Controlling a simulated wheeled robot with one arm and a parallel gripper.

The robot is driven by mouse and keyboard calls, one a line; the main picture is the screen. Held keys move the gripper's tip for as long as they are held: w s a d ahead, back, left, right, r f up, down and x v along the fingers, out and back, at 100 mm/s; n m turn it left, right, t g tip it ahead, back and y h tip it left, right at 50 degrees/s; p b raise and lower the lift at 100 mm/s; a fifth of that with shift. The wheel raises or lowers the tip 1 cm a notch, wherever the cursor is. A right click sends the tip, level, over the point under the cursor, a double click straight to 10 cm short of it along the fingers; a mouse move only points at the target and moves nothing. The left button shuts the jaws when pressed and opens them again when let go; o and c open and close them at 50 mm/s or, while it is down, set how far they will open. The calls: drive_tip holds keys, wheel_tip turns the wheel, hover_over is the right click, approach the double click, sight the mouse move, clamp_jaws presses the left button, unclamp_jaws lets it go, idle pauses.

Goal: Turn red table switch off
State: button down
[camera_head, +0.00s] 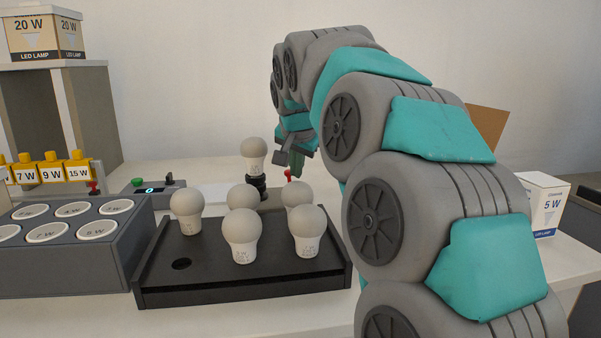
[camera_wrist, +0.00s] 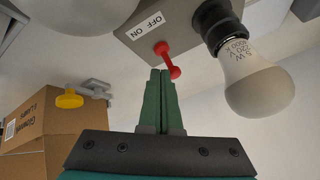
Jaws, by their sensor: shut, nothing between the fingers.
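The red switch (camera_wrist: 166,58) is a small lever with a round tip, on a grey box beside an "OFF ON" label (camera_wrist: 147,25). In the head view, a bit of the red lever (camera_head: 288,174) shows behind the bulbs. I cannot tell which word the lever is set to. My gripper (camera_wrist: 160,72) is shut and empty, its green fingertips right at the lever's tip; I cannot tell whether they touch. In the head view my gripper (camera_head: 292,168) is just above the switch. A white bulb (camera_wrist: 258,86) sits in the black socket (camera_wrist: 214,20) beside the switch.
A black tray (camera_head: 165,290) with several bulbs stands in front of the switch. A grey holder (camera_head: 130,245) with round slots is at left. A small device with a green button (camera_head: 138,182) stands behind it. A cardboard box (camera_wrist: 30,135) shows in the wrist view.

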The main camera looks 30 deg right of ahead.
drive_tip(key=shift+w+a+n+g+h+b, duration=0.15)
drive_tip(key=shift+a+n+h+b, duration=0.15)
drive_tip(key=shift+a+h+b, duration=0.3)
drive_tip(key=shift+w+a+n+g+h+b, duration=0.15)
drive_tip(key=shift+a+n+h+b, duration=0.2)
drive_tip(key=shift+h, duration=0.35)
drive_tip(key=shift+s+d+f, duration=0.2)
drive_tip(key=shift+s+d, duration=0.05)
drive_tip(key=shift+d, duration=0.5)
drive_tip(key=shift+s+d+r, duration=0.1)
drive_tip(key=shift+s+d, duration=0.05)
drive_tip(key=shift+s, duration=0.15)
drive_tip(key=s+r, duration=0.2)
drive_tip(key=s+a+r, duration=0.1)
drive_tip(key=s+r, duration=0.1)
drive_tip(key=r, duration=0.1)
drive_tip(key=s+a+r, duration=0.1)
drive_tip(key=s+r, duration=0.1)
drive_tip(key=s, duration=0.1)
drive_tip(key=shift+s+a+r+b, duration=0.1)
drive_tip(key=shift+a+r+b, duration=0.1)
drive_tip(key=shift+r+b, duration=0.2)
drive_tip(key=shift+s+a+r, duration=0.25)
drive_tip(key=shift+s+r, duration=0.05)
drive_tip(key=shift+s, duration=0.1)
